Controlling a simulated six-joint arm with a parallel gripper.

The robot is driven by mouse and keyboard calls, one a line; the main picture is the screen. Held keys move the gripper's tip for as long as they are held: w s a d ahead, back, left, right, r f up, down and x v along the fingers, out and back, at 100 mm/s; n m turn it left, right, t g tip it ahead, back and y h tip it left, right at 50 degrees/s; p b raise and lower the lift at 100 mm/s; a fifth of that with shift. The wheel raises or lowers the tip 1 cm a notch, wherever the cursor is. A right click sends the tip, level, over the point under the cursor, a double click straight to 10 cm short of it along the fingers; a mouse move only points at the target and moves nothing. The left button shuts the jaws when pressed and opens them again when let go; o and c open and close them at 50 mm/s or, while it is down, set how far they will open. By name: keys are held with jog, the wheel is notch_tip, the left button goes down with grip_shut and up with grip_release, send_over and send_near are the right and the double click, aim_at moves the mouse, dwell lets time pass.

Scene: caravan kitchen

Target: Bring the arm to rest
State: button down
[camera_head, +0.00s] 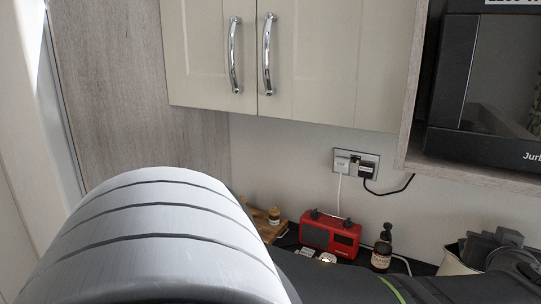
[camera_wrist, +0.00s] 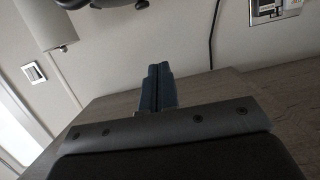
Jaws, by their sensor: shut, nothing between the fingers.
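My gripper (camera_wrist: 158,88) shows in the wrist view, its two dark blue fingers pressed together with nothing between them. They stand in front of a grey-brown wood-grain surface and a pale wall. In the head view my large grey-white arm link fills the lower left, and a dark link of mine runs along the bottom to the right. I cannot make out the fingers for sure in the head view.
A pale pot (camera_head: 455,262) is at right. Cream cupboards (camera_head: 330,60), a wall socket (camera_head: 356,163) and a microwave (camera_head: 485,85) are above.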

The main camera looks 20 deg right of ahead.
jog(key=x, duration=0.8)
jog(key=shift+d+f, duration=0.1)
jog(key=shift+f, duration=0.15)
jog(key=f, duration=0.1)
jog(key=d+f, duration=0.1)
jog(key=f, duration=0.1)
jog(key=shift+w+d+f, duration=0.15)
jog(key=shift+d, duration=0.2)
jog(key=shift+s+d+r+m+t+y, duration=0.25)
jog(key=shift+s+d+r+m, duration=0.2)
jog(key=shift+m, duration=0.2)
jog(key=shift+s+d+r+m+t+y, duration=0.15)
jog(key=shift+s+d+r+m+y, duration=0.15)
jog(key=shift+r+m, duration=0.3)
jog(key=shift+s+d+r+m+t, duration=0.45)
jog(key=shift+s+d+m, duration=0.3)
jog(key=shift+m, duration=0.4)
jog(key=shift+s+d+r+m+t+y, duration=0.3)
jog(key=shift+s+d+m, duration=0.35)
jog(key=shift+m, duration=0.35)
jog(key=shift+s+d+f+m+t, duration=0.1)
jog(key=shift+s+d+m+t, duration=0.35)
jog(key=shift+s+d+m, duration=0.6)
jog(key=shift+s+d+f+m+t, duration=0.1)
jog(key=shift+s+d+m+t, duration=0.4)
jog(key=shift+m, duration=0.95)
jog(key=shift+s, duration=0.1)
